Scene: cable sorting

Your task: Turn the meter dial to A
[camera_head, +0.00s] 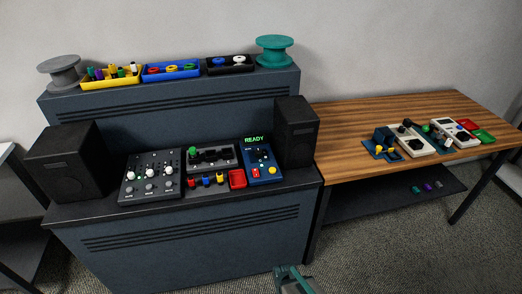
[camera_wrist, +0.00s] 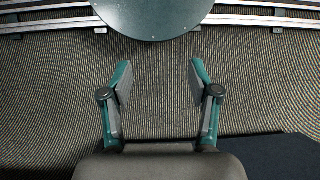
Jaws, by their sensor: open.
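The meter cannot be told for sure. A pale boxed device (camera_head: 409,139) with dark parts on it and a second pale device (camera_head: 455,133) lie on the wooden table at the right of the head view. Their dials and any letters are too small to read. My gripper (camera_wrist: 160,82) is open and empty above the carpet in the wrist view, with its two fingers well apart. Part of it shows at the bottom edge of the head view (camera_head: 290,280), in front of the console and far from both devices.
The dark console (camera_head: 180,250) carries two black speakers (camera_head: 66,162) (camera_head: 296,132), a slider panel (camera_head: 152,178) and a blue unit (camera_head: 262,163) reading READY. Spools and trays stand on its upper shelf. The wooden table (camera_head: 350,115) has bare room at its left. Carpet lies below.

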